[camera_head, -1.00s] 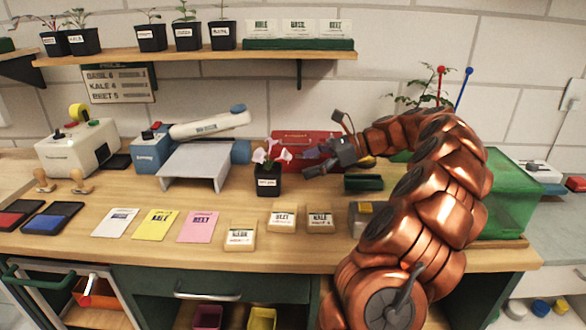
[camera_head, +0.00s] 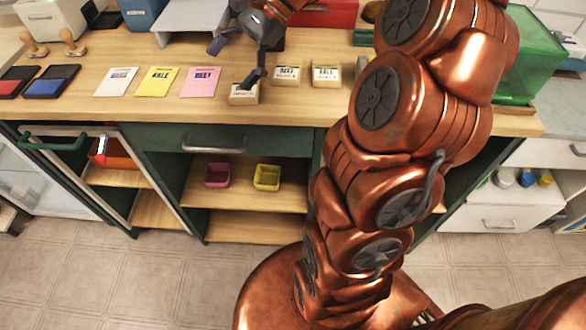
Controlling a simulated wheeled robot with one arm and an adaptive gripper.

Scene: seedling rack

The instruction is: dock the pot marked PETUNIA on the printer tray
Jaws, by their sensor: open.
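The printer's grey tray (camera_head: 190,28) is at the top of the picture, left of my gripper, and its upper part is cut off. My gripper (camera_head: 233,63) is open and empty above the bench front, between the tray and the small seed boxes. One finger points left; the other reaches down close to the nearest seed box (camera_head: 244,97). I cannot tell if that finger touches the box. A black pot with pale pink flowers stood here earlier; now my gripper hides nearly all of that spot. Its label is unreadable, so I cannot confirm PETUNIA.
Two more seed boxes (camera_head: 286,75) stand right of the gripper. White, yellow (camera_head: 152,82) and pink packets and ink pads (camera_head: 50,82) lie along the front left. Below are shelves with pink and yellow pots (camera_head: 266,177).

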